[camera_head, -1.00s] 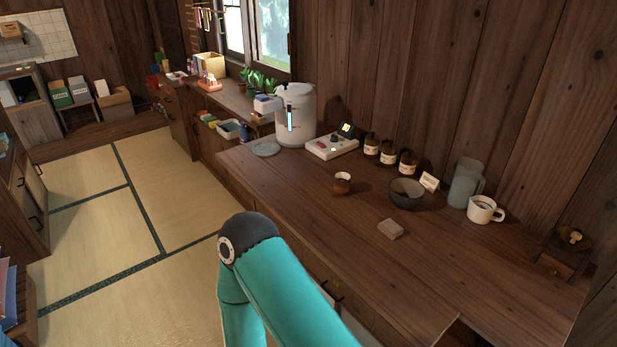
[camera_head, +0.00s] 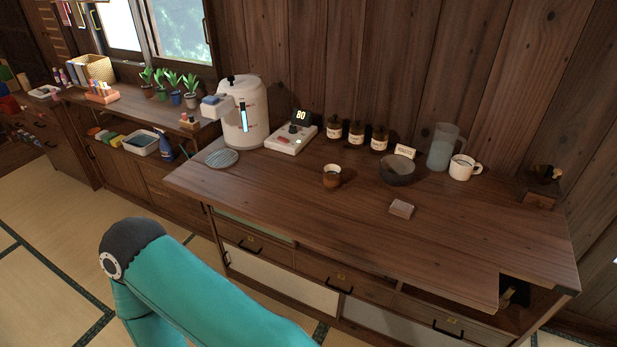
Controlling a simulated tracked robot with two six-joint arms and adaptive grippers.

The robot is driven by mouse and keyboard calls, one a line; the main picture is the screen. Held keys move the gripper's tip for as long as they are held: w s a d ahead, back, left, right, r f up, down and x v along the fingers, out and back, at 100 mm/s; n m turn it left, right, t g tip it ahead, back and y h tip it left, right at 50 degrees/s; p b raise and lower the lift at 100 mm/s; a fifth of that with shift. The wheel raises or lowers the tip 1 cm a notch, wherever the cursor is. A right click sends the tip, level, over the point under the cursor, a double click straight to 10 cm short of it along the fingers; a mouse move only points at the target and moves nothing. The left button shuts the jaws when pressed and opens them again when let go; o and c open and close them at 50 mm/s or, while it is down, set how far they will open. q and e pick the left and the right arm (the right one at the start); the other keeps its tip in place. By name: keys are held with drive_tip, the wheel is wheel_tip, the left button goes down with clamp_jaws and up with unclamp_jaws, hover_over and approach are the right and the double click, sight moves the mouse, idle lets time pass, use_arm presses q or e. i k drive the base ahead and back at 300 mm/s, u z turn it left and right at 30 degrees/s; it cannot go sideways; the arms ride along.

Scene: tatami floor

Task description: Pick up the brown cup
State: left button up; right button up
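The brown cup (camera_head: 332,177) stands upright on the wooden counter (camera_head: 270,205), a little left of the counter's middle. It has a paler rim and a darker lower part. Nothing touches it. One of my teal arms shows at the bottom left, in front of the counter and below its top, well apart from the cup. Neither gripper shows in the view.
Behind the cup are a white water dispenser (camera_head: 242,112), a scale with a lit display (camera_head: 291,137) and several dark jars (camera_head: 356,132). To its right are a dark bowl (camera_head: 397,170), a small block (camera_head: 401,209), a grey pitcher (camera_head: 441,147) and a white mug (camera_head: 462,168).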

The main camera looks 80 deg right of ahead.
sight(332, 172)
drive_tip(key=u, duration=0.2)
drive_tip(key=i, duration=0.3)
drive_tip(key=z, duration=3)
drive_tip(key=i, duration=0.55)
drive_tip(key=u, duration=0.5)
drive_tip(key=k, duration=0.4)
drive_tip(key=z, duration=0.1)
